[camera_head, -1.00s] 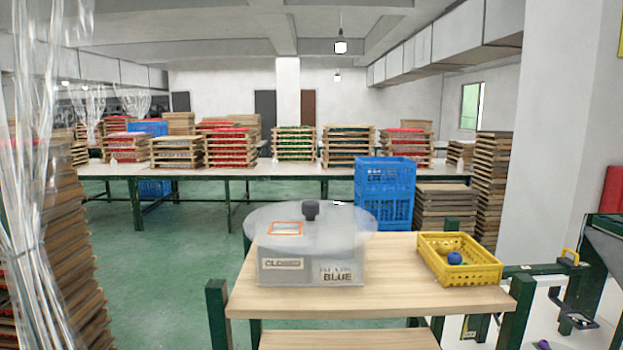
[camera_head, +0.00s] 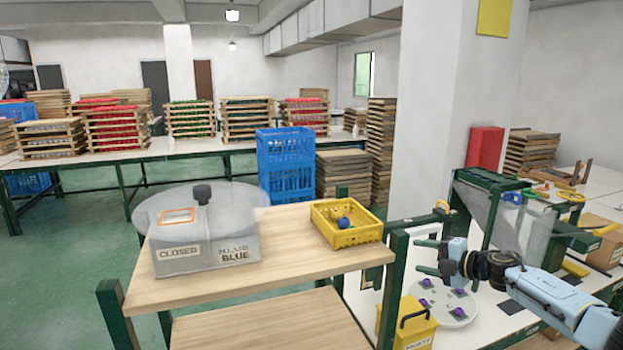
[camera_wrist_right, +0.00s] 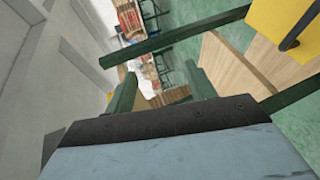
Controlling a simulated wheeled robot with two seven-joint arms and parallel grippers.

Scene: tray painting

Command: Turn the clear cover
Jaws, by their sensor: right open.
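The clear cover (camera_head: 155,212) is a round see-through disc with a black knob (camera_head: 202,194) and an orange-framed opening (camera_head: 178,216). It lies on a grey box (camera_head: 208,248) with labels, one reading "CLOSED" and one ending in "BLUE". The box stands on the upper wooden shelf of a green-framed stand. My right gripper (camera_head: 428,257) is open and empty, to the right of the stand and well apart from the cover. Its two green fingers also show in the right wrist view (camera_wrist_right: 162,90). My left gripper is not in view.
A yellow basket (camera_head: 350,232) with a blue ball (camera_head: 344,222) stands right of the cover. A green post (camera_head: 396,280) rises between the shelf and my right gripper. A yellow bin (camera_head: 412,325) and a white disc with purple pieces (camera_head: 440,315) are below the gripper.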

